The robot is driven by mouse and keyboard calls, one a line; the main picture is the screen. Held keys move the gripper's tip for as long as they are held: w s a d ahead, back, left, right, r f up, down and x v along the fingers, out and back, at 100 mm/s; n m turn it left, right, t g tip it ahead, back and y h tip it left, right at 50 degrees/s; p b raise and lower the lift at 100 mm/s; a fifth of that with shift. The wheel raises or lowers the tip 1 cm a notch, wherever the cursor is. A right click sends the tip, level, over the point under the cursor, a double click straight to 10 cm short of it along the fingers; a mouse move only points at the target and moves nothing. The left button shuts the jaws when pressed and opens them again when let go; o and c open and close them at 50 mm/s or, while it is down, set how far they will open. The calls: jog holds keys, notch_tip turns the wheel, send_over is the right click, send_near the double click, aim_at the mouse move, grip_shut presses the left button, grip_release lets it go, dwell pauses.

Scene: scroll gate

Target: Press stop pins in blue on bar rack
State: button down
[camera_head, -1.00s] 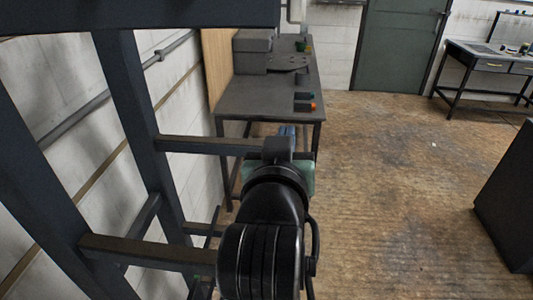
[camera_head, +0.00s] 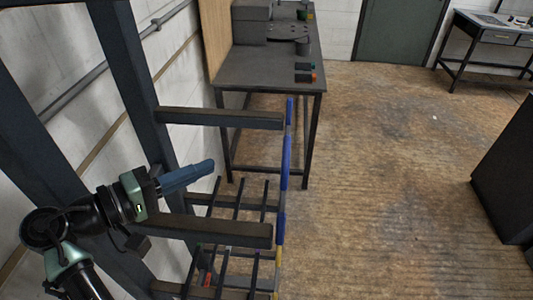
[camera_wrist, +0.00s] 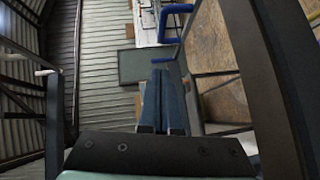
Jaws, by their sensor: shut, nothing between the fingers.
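The bar rack is a dark steel frame (camera_head: 130,90) on the left, with horizontal arms reaching right. Blue upright pieces, seemingly the stop pins, show at the arm ends: one at the upper arm (camera_head: 290,110), one below it (camera_head: 285,165) and one by the lower arm (camera_head: 281,228). In the wrist view, a bent blue pin (camera_wrist: 176,9) shows at the top and another blue piece (camera_wrist: 163,60) lies beyond the fingertips. My gripper (camera_head: 208,165) is shut and empty, pointing right between the upper and lower arms, apart from the pins. It also shows in the wrist view (camera_wrist: 163,75).
A grey workbench (camera_head: 265,70) stands behind the rack. A dark cabinet (camera_head: 510,180) stands at the right. The wooden floor (camera_head: 390,200) between is clear.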

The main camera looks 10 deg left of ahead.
aim_at(286, 159)
jog(key=shift+w+d, duration=0.1)
jog(key=s+d+p+x, duration=0.2)
jog(key=p+x, duration=0.4)
jog(key=x, duration=0.6)
jog(key=shift+w+d+f+p, duration=0.2)
jog(key=shift+d+f+p, duration=0.05)
jog(key=shift+p, duration=0.05)
jog(key=shift+w, duration=0.15)
jog(key=shift+b, duration=0.35)
jog(key=shift+s+d+r+m, duration=0.15)
jog(key=shift+s+d+m, duration=0.05)
jog(key=shift+d+m, duration=0.1)
